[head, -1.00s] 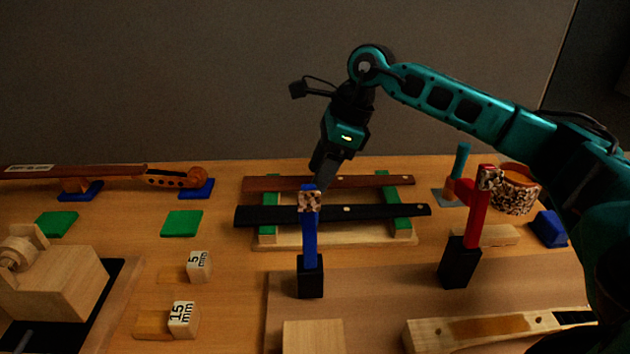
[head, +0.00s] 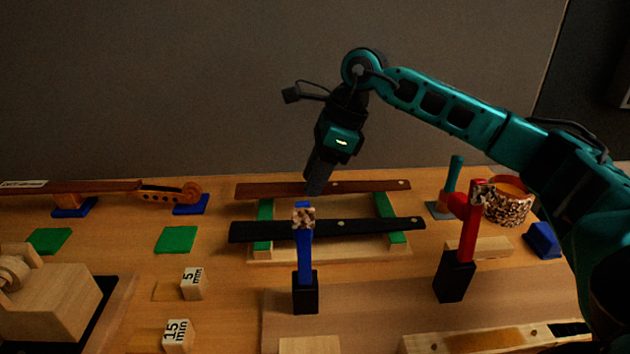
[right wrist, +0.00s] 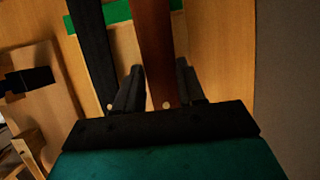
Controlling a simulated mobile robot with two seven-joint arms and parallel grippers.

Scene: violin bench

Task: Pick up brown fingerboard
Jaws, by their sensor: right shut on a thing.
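The brown fingerboard (head: 360,187) is a long dark reddish-brown strip at the back of a wooden rack with green rails (head: 390,212). It appears slightly raised above the rails. My right gripper (head: 315,187) comes down on it from above and is shut on it around its middle. In the right wrist view, the fingers (right wrist: 158,88) stand on either side of the brown fingerboard (right wrist: 157,45). A black fingerboard (head: 370,225) lies on the rack in front of it, apart from the gripper. My left gripper is not in view.
A blue-handled tool in a black block (head: 305,293) stands before the rack. A violin neck with scroll (head: 165,193) lies at left. Green pads (head: 176,240) lie on the bench.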

